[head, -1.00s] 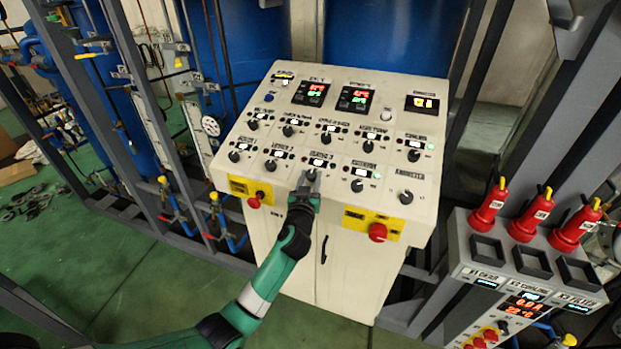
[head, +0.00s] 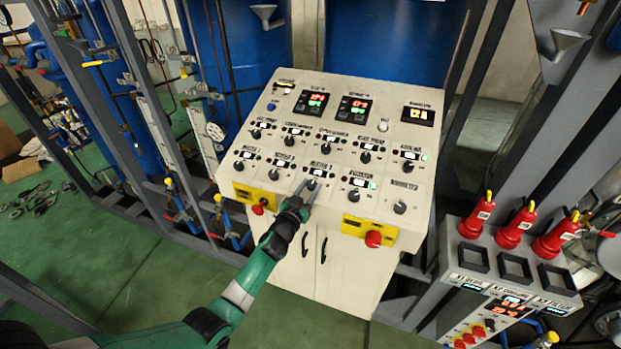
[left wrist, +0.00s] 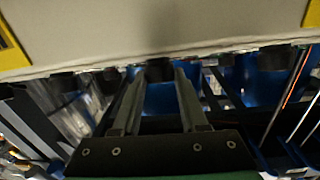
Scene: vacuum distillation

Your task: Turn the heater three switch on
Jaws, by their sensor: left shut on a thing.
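The heater three switch (head: 312,184) is a small dark knob in the lower row of the sloped cream control panel (head: 283,204). My left gripper (head: 310,186) reaches up to it from the front, its fingers on either side of the knob and shut on it. In the left wrist view, the two fingers (left wrist: 160,72) point at the panel with a dark knob (left wrist: 158,69) between their tips. The fingers partly cover the knob, so its pointer direction is hard to tell. No green light shows by it. My right gripper is not in view.
Neighbouring knobs sit close by: heater two (head: 274,174) to the left and another knob (head: 355,194) to the right, with a green light. A red emergency button (head: 373,239) is at the lower right.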

